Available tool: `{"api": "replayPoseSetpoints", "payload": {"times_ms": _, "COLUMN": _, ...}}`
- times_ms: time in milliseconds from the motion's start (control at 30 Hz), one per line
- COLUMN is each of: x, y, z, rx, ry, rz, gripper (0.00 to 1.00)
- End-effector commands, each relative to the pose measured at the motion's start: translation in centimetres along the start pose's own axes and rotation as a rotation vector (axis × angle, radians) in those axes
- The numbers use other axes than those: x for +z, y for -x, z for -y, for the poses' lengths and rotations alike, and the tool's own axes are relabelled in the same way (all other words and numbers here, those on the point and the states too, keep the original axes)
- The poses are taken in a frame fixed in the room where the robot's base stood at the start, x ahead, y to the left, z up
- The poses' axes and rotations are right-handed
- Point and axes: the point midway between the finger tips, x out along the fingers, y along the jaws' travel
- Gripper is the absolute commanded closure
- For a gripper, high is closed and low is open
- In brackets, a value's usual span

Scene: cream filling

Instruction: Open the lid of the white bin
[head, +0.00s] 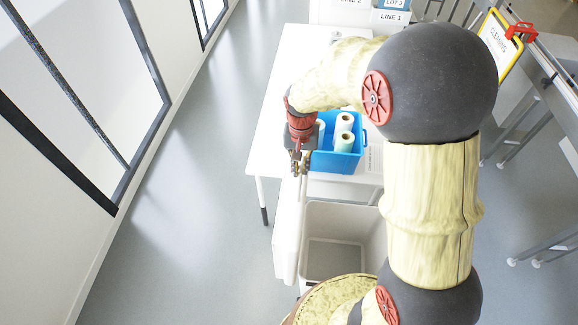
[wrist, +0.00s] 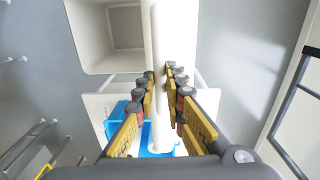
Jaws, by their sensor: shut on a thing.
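The white bin (head: 375,225) stands in front of the white table, its mouth uncovered and its inside looking empty. Its white lid (head: 286,240) stands swung up on edge along the left side of the mouth. My gripper (head: 300,160) is shut on the lid's far end. In the wrist view the lid (wrist: 161,35) runs as a narrow white strip between the two rows of finger pads of my gripper (wrist: 160,74). The bin's open mouth (wrist: 88,45) shows to the left of the lid there. The lid's hinge is not clearly seen.
A blue crate (head: 335,163) with white rolls stands on the white table (head: 272,110) just beyond the bin, close to my gripper. Grey floor (head: 170,215) is free to the left, up to the wall. A yellow-framed cleaning sign (head: 499,43) is at the upper right.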

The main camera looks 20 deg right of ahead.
Motion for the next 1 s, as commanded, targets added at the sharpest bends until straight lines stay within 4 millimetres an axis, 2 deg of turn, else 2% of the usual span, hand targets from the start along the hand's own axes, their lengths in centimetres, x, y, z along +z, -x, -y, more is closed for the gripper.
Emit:
{"api": "replayPoseSetpoints", "payload": {"times_ms": 200, "x": -0.1, "y": 0.1, "z": 0.0, "rx": 0.0, "ry": 0.001, "rz": -0.001, "gripper": 1.0}}
{"api": "replayPoseSetpoints", "payload": {"times_ms": 233, "x": -0.1, "y": 0.1, "z": 0.1, "rx": 0.0, "ry": 0.001, "rz": -0.001, "gripper": 0.88}}
{"api": "replayPoseSetpoints", "payload": {"times_ms": 567, "x": 0.0, "y": 0.0, "z": 0.1, "rx": 0.0, "ry": 0.001, "rz": 0.0, "gripper": 0.7}}
{"api": "replayPoseSetpoints", "payload": {"times_ms": 867, "x": 0.0, "y": 0.1, "z": 0.1, "rx": 0.0, "ry": 0.0, "rz": 0.0, "gripper": 0.7}}
{"api": "replayPoseSetpoints", "payload": {"times_ms": 1000, "x": -0.1, "y": 1.4, "z": 0.1, "rx": -0.002, "ry": 0.0, "rz": -0.003, "gripper": 0.7}}
